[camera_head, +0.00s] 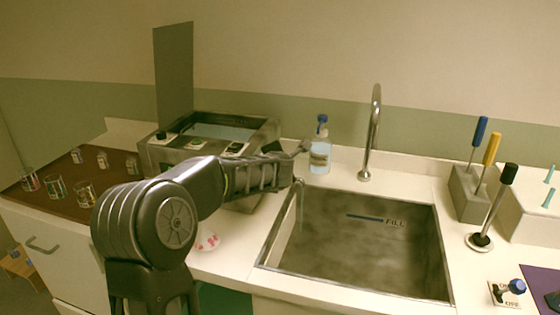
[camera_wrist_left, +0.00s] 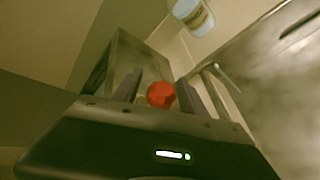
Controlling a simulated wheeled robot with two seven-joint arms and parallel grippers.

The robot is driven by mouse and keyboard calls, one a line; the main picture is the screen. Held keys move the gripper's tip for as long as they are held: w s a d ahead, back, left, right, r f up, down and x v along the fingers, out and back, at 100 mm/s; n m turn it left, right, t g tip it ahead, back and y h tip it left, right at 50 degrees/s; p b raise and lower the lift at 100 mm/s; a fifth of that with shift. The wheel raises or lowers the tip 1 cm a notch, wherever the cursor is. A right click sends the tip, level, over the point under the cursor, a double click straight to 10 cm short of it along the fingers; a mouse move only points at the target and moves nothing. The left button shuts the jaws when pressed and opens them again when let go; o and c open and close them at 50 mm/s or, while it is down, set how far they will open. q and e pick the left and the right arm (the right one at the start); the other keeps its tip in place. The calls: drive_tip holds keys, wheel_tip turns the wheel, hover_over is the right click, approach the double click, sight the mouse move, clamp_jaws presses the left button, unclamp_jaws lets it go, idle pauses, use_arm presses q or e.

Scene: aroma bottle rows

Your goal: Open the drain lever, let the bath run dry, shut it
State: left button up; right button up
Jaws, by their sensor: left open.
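The bath (camera_head: 165,153) is a grey metal box with knobs on its sloped front panel and its lid standing up at the back. A pale water surface (camera_head: 222,131) shows inside it. My left gripper (camera_head: 297,163) is at the bath's right side, by the sink's left edge. In the left wrist view, a red round knob (camera_wrist_left: 160,94), apparently the drain lever's end, appears between the open fingers of my left gripper (camera_wrist_left: 158,86). I cannot tell whether they touch it. In the head view my arm hides the knob. My right gripper is out of view.
A steel sink (camera_head: 350,275) with a FILL mark and a tap (camera_head: 375,130) is right of the bath. A spout (camera_wrist_left: 222,78) points towards the sink. A blue-capped bottle (camera_head: 320,150) stands behind.

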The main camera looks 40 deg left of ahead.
use_arm(q)
drive_tip(key=v, duration=0.7)
drive_tip(key=shift+s, duration=0.2)
drive_tip(key=shift+d+r, duration=0.1)
